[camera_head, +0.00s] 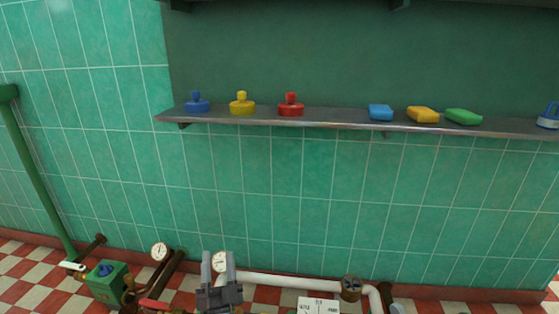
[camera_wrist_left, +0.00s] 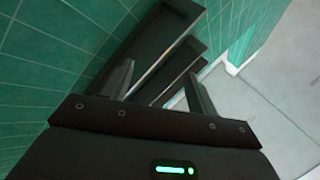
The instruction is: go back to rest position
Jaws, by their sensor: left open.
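My left gripper (camera_head: 219,268) shows at the bottom of the head view, its two grey fingers pointing up and standing apart. It is open, with nothing held between the fingers. In the left wrist view its fingers (camera_wrist_left: 158,88) are spread, with dark shelves (camera_wrist_left: 192,45) beyond them and only air between. My right gripper is not in view.
A wall shelf (camera_head: 340,121) holds blue (camera_head: 197,102), yellow (camera_head: 242,103) and red (camera_head: 291,105) knobbed pieces, and blue (camera_head: 380,113), orange (camera_head: 423,115) and green (camera_head: 463,116) blocks. Below are gauges (camera_head: 160,252), a white pipe (camera_head: 285,281) and a green box (camera_head: 107,284). The wall between is clear.

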